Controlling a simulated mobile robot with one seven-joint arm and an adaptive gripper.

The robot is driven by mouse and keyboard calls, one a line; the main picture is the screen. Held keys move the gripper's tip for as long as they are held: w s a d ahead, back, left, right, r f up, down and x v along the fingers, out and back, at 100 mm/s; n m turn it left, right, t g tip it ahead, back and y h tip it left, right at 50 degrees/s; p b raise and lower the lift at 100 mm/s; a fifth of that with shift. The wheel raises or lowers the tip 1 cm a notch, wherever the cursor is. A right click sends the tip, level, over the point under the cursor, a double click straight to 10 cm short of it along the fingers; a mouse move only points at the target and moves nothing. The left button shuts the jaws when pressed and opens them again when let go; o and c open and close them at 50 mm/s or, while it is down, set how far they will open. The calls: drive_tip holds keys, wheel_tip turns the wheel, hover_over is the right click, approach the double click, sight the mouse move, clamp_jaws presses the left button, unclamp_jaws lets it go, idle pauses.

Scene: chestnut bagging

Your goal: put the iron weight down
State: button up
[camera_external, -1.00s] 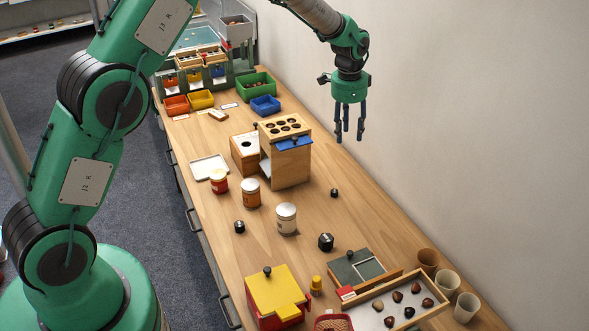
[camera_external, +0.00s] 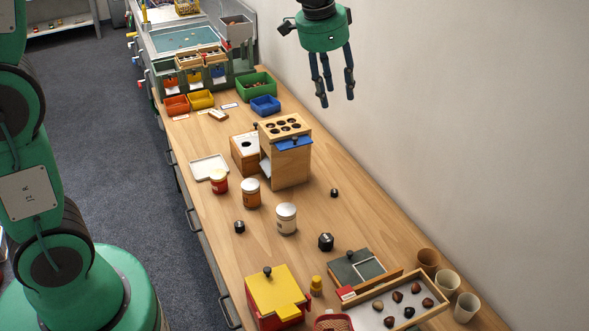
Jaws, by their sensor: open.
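Several small dark knobbed weights stand on the wooden bench; I cannot tell which one the task means. The largest black weight (camera_external: 326,241) stands upright right of the white-labelled jar. A smaller one (camera_external: 239,227) stands left of that jar, and a tiny one (camera_external: 334,193) stands right of the wooden block stand. My gripper (camera_external: 333,100) hangs high in the air near the back wall, fingers pointing down and apart. It is open, holds nothing and touches nothing.
The wooden stand with holes (camera_external: 285,155) rises in the middle of the bench. Jars, such as the silver-lidded one (camera_external: 286,219), stand in front. A tray of chestnuts (camera_external: 384,312), cups (camera_external: 447,282) and a yellow-lidded box (camera_external: 274,289) fill the near end. Coloured bins (camera_external: 258,85) stand behind.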

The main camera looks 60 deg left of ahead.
drive_tip(key=s+d+r+t, duration=0.1)
drive_tip(key=s+d, duration=0.3)
drive_tip(key=s, duration=0.6)
drive_tip(key=s+d+r+n, duration=0.1)
drive_tip(key=s+d, duration=0.4)
drive_tip(key=s, duration=0.6)
drive_tip(key=s+d+r+n+t, duration=0.1)
drive_tip(key=s+d+r, duration=0.2)
drive_tip(key=s, duration=0.8)
drive_tip(key=shift+d+r+t+h, duration=0.3)
drive_tip(key=shift+d, duration=0.35)
drive_tip(key=shift+s+f, duration=0.1)
wheel_tip(320, 180, down, 4)
drive_tip(key=b, duration=0.4)
drive_tip(key=shift+o, duration=0.6)
